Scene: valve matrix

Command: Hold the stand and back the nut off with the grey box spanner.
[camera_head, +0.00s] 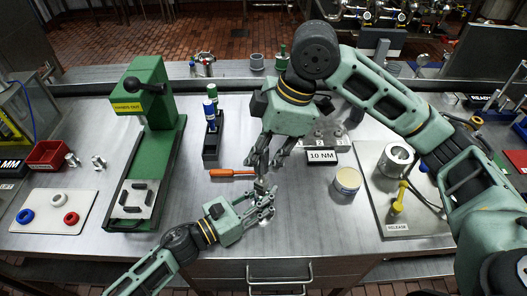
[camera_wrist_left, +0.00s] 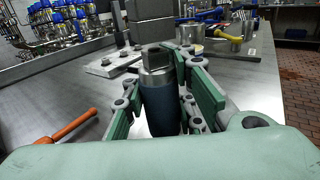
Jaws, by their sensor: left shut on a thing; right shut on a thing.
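My left gripper (camera_head: 262,207) is low in the middle of the head view, near the bench's front. In the left wrist view its green fingers (camera_wrist_left: 160,105) are shut on the stand (camera_wrist_left: 163,105), a dark blue upright cylinder with a bright metal collar. A small dark squared piece (camera_wrist_left: 155,55) sits on top of the collar; I cannot tell if it is the nut. My right gripper (camera_head: 263,170) points down just above the left one. It is shut on a small grey piece, apparently the grey box spanner (camera_head: 260,186), mostly hidden by the fingers.
An orange screwdriver (camera_head: 232,173) lies left of the grippers. A dark rack (camera_head: 211,145) with blue- and green-topped tools and a green press (camera_head: 150,140) stand further left. A round tin (camera_head: 346,183), a 10 NM sign (camera_head: 322,156) and a RELEASE plate (camera_head: 400,222) are to the right.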

